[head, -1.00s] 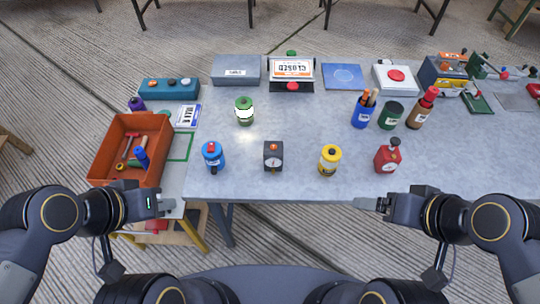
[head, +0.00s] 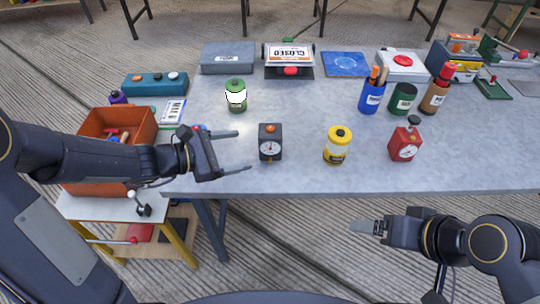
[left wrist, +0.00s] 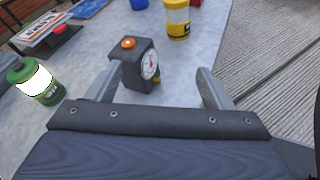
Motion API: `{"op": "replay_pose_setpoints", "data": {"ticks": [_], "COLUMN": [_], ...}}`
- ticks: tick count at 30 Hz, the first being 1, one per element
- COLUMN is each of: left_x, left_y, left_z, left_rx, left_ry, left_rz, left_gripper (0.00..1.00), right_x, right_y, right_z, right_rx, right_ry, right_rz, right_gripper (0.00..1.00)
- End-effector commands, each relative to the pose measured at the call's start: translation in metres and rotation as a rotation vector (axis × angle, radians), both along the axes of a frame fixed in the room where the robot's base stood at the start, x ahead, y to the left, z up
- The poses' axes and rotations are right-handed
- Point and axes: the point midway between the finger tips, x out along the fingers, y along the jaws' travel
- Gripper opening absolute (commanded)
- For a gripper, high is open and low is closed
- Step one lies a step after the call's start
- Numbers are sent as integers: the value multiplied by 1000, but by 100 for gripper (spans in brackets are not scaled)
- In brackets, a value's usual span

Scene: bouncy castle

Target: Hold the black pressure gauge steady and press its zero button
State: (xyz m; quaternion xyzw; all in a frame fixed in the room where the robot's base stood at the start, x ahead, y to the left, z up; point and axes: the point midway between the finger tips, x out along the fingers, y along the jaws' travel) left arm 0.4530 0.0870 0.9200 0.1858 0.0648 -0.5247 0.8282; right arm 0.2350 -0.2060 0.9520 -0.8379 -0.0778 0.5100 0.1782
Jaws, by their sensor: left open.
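The black pressure gauge (head: 270,143) stands upright on the grey table, with a white dial on its front and an orange button (head: 270,127) on top. My left gripper (head: 230,157) is open just left of the gauge, its fingers pointing towards it. In the left wrist view the gauge (left wrist: 137,66) shows ahead, between the lines of the two open fingers (left wrist: 158,88), and seems untouched. My right gripper (head: 368,226) is in front of the table's near edge, away from the gauge; its finger gap cannot be made out.
A green canister (head: 236,103) stands behind left of the gauge. A yellow canister (head: 338,146) and a red gauge-like bottle (head: 405,143) stand to its right. An orange bin (head: 92,122) sits at left.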

Motion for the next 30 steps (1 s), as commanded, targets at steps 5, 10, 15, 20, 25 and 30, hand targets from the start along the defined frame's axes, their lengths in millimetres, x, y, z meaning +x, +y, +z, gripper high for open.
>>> {"op": "replay_pose_setpoints", "data": {"ticks": [5,10,15,20,25,30], "left_x": [29,40,46,57,70,83], "left_y": [0,1,-7,-24,-44,-62], "left_z": [-57,-75,-80,-87,-94,-102], "left_rx": [-92,-126,-131,-132,-131,-132], "left_ry": [145,200,206,206,205,204], "left_rz": [129,187,195,192,191,193], "left_gripper": [75,75,75,75,75,75], "right_x": [0,0,0,0,0,0], "right_y": [0,0,0,0,0,0], "right_z": [-25,-30,-33,-40,-46,-60], "right_rx": [0,0,0,0,0,0], "right_ry": [0,0,0,0,0,0], "right_rz": [0,0,0,0,0,0], "right_gripper": [84,84,84,84,84,84]}}
